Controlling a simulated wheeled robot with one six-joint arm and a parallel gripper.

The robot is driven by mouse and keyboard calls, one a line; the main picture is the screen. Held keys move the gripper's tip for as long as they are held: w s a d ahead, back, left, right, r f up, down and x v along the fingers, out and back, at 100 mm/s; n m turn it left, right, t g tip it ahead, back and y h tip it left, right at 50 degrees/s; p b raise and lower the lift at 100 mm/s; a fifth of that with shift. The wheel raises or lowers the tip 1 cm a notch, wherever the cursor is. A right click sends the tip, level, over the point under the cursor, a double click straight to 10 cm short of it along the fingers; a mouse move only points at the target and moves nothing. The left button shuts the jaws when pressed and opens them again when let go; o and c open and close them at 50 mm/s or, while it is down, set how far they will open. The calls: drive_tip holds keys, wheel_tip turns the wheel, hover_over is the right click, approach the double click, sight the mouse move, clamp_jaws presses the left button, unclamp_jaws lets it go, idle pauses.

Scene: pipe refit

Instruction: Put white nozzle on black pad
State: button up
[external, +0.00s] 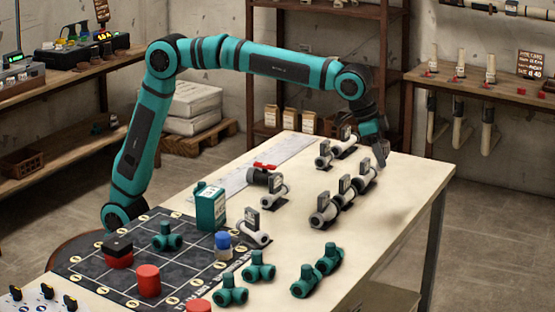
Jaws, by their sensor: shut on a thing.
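Several whitish pipe fittings with dark tags stand on the table; which one is the white nozzle I cannot tell for sure. My gripper (381,158) is low at the table's far right, at the end of a row of these fittings. It appears shut on the far-end white fitting (367,177), though the jaws partly hide the contact. The black pad (95,268), a dark mat with a grid and round markers, lies at the table's near left. A teal fitting (166,237), a red cylinder (148,280) and a black-topped red piece (118,253) stand on it.
Several teal fittings (259,267) sit at the front. A red-handled valve (263,175) is mid-table.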

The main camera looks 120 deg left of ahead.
drive_tip(key=s+d+r+m+h, duration=0.1)
drive_tip(key=s+d, duration=0.1)
drive_tip(key=d, duration=0.7)
drive_tip(key=s+d+r+m, duration=0.1)
drive_tip(key=s+d+m, duration=0.15)
drive_tip(key=d, duration=0.65)
drive_tip(key=m+g+h, duration=0.1)
drive_tip(key=m+h, duration=0.3)
drive_tip(key=m, duration=0.5)
hover_over(117, 248)
drive_tip(key=s+a, duration=0.2)
drive_tip(key=f, duration=0.9)
drive_tip(key=shift+w+d+f, duration=0.15)
drive_tip(key=shift+w+f, duration=0.05)
drive_tip(key=shift+f, duration=0.1)
drive_tip(key=shift+f, duration=0.15)
drive_tip(key=o, duration=1)
drive_tip(key=v, duration=1.2)
drive_tip(key=shift+d+r, duration=0.2)
